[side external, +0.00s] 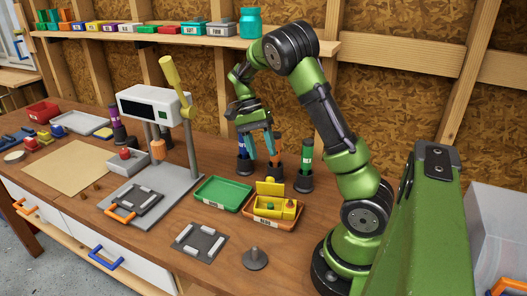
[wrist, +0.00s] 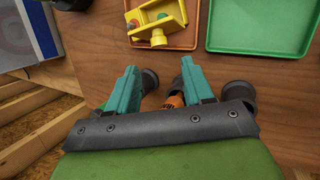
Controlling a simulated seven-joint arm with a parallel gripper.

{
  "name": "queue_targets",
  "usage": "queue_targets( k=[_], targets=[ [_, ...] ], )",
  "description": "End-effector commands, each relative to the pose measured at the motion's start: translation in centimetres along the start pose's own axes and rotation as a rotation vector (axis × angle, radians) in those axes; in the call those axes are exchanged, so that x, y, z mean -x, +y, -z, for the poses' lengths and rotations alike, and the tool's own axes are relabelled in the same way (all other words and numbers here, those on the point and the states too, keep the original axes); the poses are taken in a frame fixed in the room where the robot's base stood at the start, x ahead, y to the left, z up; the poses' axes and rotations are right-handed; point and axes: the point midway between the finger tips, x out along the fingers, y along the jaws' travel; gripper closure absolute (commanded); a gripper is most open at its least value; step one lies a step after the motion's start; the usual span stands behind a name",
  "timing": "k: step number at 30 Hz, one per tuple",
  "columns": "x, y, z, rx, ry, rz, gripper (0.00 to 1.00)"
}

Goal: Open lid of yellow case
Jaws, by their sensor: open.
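The yellow case (side external: 284,212) sits in an orange tray (side external: 262,225) at the middle right of the bench. Its lid (side external: 269,187) stands raised at the back, and small coloured items show inside. My gripper (side external: 261,150) is open and empty, above and behind the case, over a row of dark cup holders. In the wrist view my gripper's teal fingers (wrist: 157,72) are spread apart, clear of the case.
A green tray (side external: 222,193) lies beside the orange tray. Dark cups with coloured cylinders (side external: 305,165) stand under and near my gripper. A grey plate (side external: 200,243) and peg stand (side external: 255,258) lie in front.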

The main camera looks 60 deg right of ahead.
Motion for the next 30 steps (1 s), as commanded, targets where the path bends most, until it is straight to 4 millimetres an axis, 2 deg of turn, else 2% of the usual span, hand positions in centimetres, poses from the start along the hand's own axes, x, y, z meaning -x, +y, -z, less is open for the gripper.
queue_targets(
  k=[1,6,12,16,26,28,30],
  targets=[
    [1.4,0.0,0.1,-0.003,0.003,0.005,0.49],
    [5.2,0.0,0.1,-0.002,0.003,0.003,0.49],
    [8.0,0.0,0.1,-0.002,0.002,0.001,0.49],
    [8.7,0.0,0.0,-0.001,0.001,0.0,0.49],
    [8.8,0.0,-0.1,0.0,0.0,0.0,0.49],
    [9.0,-0.4,-0.8,0.019,0.009,0.0,0.49],
    [9.4,-0.8,-2.5,0.061,0.03,0.0,0.49]
  ],
)
